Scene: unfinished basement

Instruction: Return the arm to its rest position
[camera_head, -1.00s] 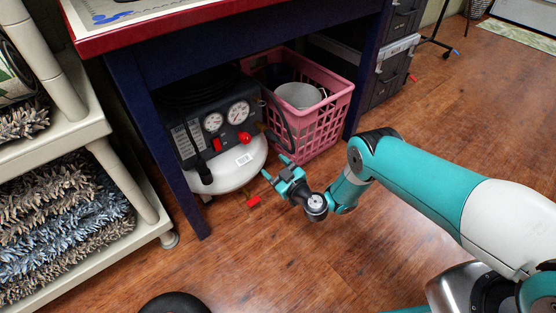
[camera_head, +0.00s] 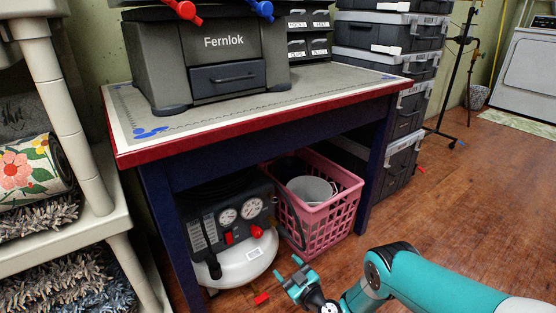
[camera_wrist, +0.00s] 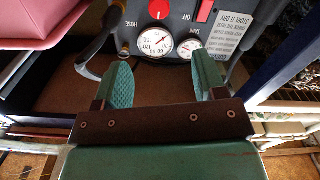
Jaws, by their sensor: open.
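My gripper (camera_head: 291,279) is low in the head view, in front of the workbench. It is open, with nothing between its fingers. In the wrist view my gripper (camera_wrist: 163,84) shows both teal fingers apart, pointing toward the air compressor (camera_wrist: 170,30). The air compressor (camera_head: 232,228) stands under the bench, behind my gripper. A small red object (camera_head: 262,298) lies on the floor just left of my gripper.
A pink basket (camera_head: 322,215) with a white bucket stands under the red-edged workbench (camera_head: 340,88). A Fernlok toolbox (camera_head: 215,65) sits on top. A shelf (camera_head: 105,235) with rugs is at left. Stacked cases (camera_head: 400,110) stand behind the bench. Wooden floor (camera_head: 470,200) at right is clear.

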